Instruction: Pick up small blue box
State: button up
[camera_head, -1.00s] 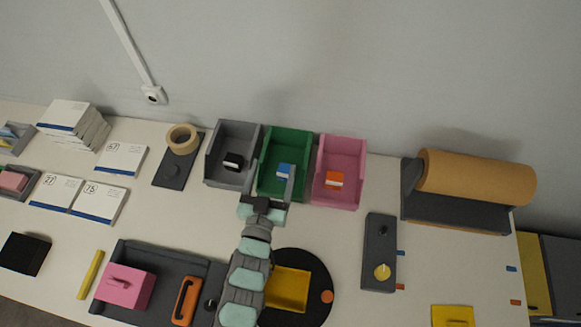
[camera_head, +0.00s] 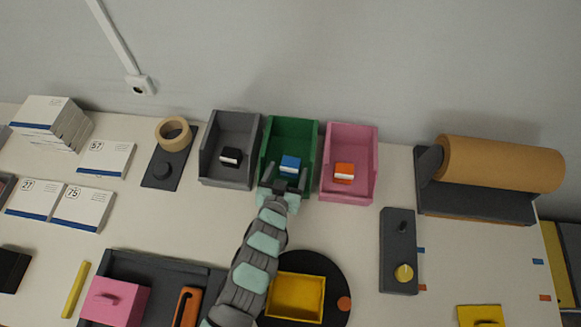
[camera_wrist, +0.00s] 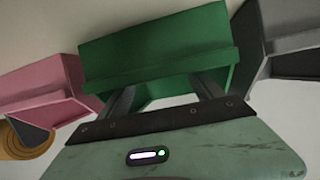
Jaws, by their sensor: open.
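The small blue box (camera_head: 290,164), with a white band, lies inside the green bin (camera_head: 266,152). My gripper (camera_head: 287,175) is open at the front of that bin, its fingers close to the box on the near side. I cannot tell whether they touch it. In the wrist view my gripper (camera_wrist: 163,88) has its two fingers apart, reaching to the green bin's wall (camera_wrist: 155,65). The blue box is hidden in that view.
A grey bin (camera_head: 211,178) with a black box (camera_head: 231,155) stands left of the green bin. A pink bin (camera_head: 347,193) with an orange box (camera_head: 344,172) stands close on its right. A yellow tray (camera_head: 296,296) on a black disc lies nearer.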

aim_at(290, 167)
jog(key=x, duration=0.4)
jog(key=shift+w+d+b, duration=0.1)
jog(key=shift+w+b, duration=0.05)
jog(key=shift+b, duration=0.25)
jog(key=shift+c, duration=0.2)
jog(key=c, duration=1.4)
